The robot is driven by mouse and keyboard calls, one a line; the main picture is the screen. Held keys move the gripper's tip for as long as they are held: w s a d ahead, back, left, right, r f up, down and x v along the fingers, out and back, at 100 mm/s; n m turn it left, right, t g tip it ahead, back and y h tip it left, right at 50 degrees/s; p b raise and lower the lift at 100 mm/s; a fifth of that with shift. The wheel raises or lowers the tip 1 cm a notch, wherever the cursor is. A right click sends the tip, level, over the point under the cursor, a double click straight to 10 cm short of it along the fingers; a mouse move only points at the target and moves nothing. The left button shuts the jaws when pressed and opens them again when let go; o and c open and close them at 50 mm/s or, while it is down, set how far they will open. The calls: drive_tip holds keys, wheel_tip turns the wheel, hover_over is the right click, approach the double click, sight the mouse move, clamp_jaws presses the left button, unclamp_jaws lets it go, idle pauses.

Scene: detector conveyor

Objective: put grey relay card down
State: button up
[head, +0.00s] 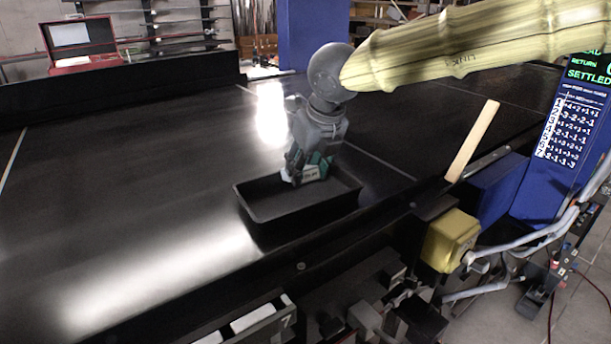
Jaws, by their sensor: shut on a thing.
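My gripper (303,172) points down over the black open tray (262,212) on the dark conveyor. It is shut on the grey relay card (312,174), a small piece with a pale grey face and some green. The card is tilted at the tray's back edge, at or just above its opening. The fingers hide part of the card, and I cannot tell whether it touches the tray floor.
The conveyor belt (130,190) is clear around the tray. A pale wooden strip (472,142) stands at the right edge, near a yellow box (450,240). A blue post with a display (572,125) stands at right. A red case (82,45) sits back left.

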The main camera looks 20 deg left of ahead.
drive_tip(key=shift+a, duration=0.25)
drive_tip(key=shift+w+f+p, duration=0.3)
drive_tip(key=shift+f+p, duration=0.05)
drive_tip(key=shift+f, duration=0.4)
drive_tip(key=shift+w+f+p, duration=0.25)
drive_tip(key=shift+f+p, duration=0.05)
drive_tip(key=shift+f, duration=0.45)
drive_tip(key=shift+s+f, duration=0.2)
drive_tip(key=shift+f, duration=0.1)
drive_tip(key=shift+w+a+f, duration=0.1)
drive_tip(key=shift+w+f, duration=0.1)
drive_tip(key=shift+f, duration=0.1)
drive_tip(key=o, duration=1.1)
drive_tip(key=shift+o, duration=0.2)
drive_tip(key=shift+s+r, duration=0.1)
